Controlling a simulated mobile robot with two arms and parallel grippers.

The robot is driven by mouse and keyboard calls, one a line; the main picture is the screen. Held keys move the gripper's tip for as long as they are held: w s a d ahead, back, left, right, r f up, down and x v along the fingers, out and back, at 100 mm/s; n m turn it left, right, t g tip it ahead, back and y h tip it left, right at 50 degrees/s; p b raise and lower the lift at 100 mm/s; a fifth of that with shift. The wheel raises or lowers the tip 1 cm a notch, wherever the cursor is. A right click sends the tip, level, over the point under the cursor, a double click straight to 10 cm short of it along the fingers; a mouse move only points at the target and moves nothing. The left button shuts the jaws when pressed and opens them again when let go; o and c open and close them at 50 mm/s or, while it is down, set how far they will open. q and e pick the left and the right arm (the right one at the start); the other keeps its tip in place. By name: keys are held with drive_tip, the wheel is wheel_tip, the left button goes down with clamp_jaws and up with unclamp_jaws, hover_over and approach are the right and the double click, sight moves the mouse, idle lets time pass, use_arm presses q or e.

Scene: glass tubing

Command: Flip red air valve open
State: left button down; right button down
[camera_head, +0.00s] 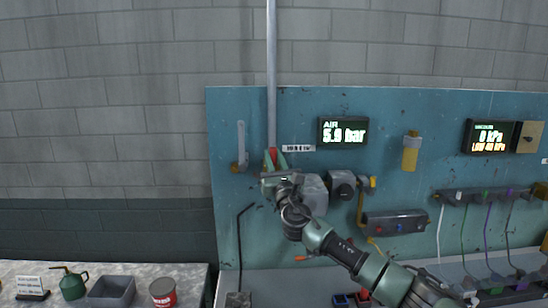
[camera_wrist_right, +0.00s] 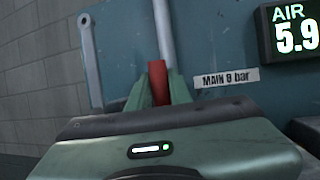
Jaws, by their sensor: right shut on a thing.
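The red air valve lever (camera_head: 273,155) is on the blue panel by the vertical grey pipe, next to a label reading "MAIN 8 bar". In the right wrist view the red lever (camera_wrist_right: 158,82) stands upright between the green fingers. My right gripper (camera_head: 271,160) is shut on the red lever, and it also shows in the right wrist view (camera_wrist_right: 160,90). The valve body is hidden behind the gripper. The AIR display (camera_head: 343,132) reads about 5.9 bar. My left gripper is not in view.
A grey lever with a brass fitting (camera_head: 240,147) hangs just left of the valve. A yellow cylinder (camera_head: 411,152), a vacuum display (camera_head: 489,137) and regulator blocks (camera_head: 342,185) are to the right. A grey bin (camera_head: 112,291), green oil can (camera_head: 72,284) and red tin (camera_head: 163,292) stand lower left.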

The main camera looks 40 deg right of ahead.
sight(274, 162)
drive_tip(key=shift+f, duration=0.15)
drive_tip(key=c, duration=1.6)
unclamp_jaws()
drive_tip(key=shift+o, duration=0.2)
drive_tip(key=b+v, duration=0.2)
drive_tip(key=v, duration=0.5)
drive_tip(key=shift+w+f+b, duration=0.1)
drive_tip(key=shift+b, duration=0.25)
drive_tip(key=shift+s+a, duration=0.15)
drive_tip(key=shift+s, duration=0.25)
